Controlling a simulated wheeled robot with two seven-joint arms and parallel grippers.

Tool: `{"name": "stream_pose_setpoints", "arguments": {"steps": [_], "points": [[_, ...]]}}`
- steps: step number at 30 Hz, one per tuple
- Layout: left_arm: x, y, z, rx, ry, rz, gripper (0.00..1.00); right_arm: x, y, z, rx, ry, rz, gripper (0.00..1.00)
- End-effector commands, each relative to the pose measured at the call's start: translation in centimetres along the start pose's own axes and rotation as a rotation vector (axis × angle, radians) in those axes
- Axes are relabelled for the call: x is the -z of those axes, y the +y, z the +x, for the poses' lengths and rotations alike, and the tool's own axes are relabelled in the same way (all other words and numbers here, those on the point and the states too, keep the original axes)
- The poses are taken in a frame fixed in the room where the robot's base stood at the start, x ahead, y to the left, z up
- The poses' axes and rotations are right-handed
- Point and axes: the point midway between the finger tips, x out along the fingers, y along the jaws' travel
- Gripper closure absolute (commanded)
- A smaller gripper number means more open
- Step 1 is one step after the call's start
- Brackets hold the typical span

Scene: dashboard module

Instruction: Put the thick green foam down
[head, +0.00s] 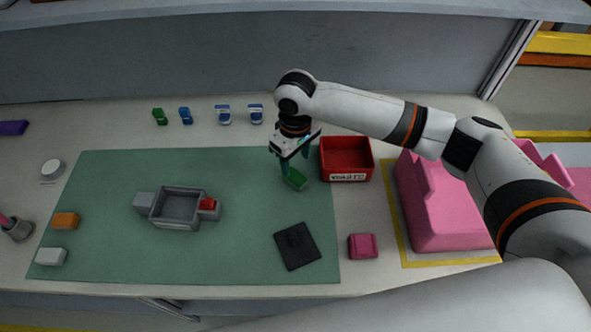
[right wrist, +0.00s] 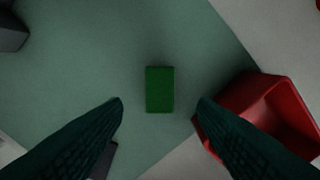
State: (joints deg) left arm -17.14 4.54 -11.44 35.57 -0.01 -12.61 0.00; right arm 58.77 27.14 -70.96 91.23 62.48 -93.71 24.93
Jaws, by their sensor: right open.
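The thick green foam (head: 296,180) lies on the green mat near its right edge, just left of the red bin. In the right wrist view the green foam (right wrist: 160,89) is a small upright rectangle in the middle of the picture. My right gripper (head: 288,169) is over the foam, pointing down. In the right wrist view its two dark fingers (right wrist: 159,103) are wide apart, with the foam between and beyond their tips, touching neither. My left gripper does not show.
The red bin (head: 346,176) with a white label stands right beside the foam. A grey box (head: 177,223) is at mid-mat and a black square (head: 297,246) lies toward the front. A pink block (head: 362,246) and a large pink stepped structure (head: 440,215) are at the right.

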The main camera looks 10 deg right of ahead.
Motion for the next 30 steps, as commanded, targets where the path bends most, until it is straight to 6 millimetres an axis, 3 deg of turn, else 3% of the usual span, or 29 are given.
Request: {"name": "stream_pose_setpoints", "arguments": {"steps": [6,10,30], "points": [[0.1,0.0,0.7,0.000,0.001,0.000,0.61,-0.1,0.0,-3.9,0.001,-0.002,0.000,0.47],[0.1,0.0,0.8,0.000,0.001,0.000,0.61,0.0,0.0,-5.2,0.000,0.000,-0.001,0.47],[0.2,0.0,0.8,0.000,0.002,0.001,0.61,0.0,0.0,-5.6,0.000,0.001,0.000,0.47]]}}
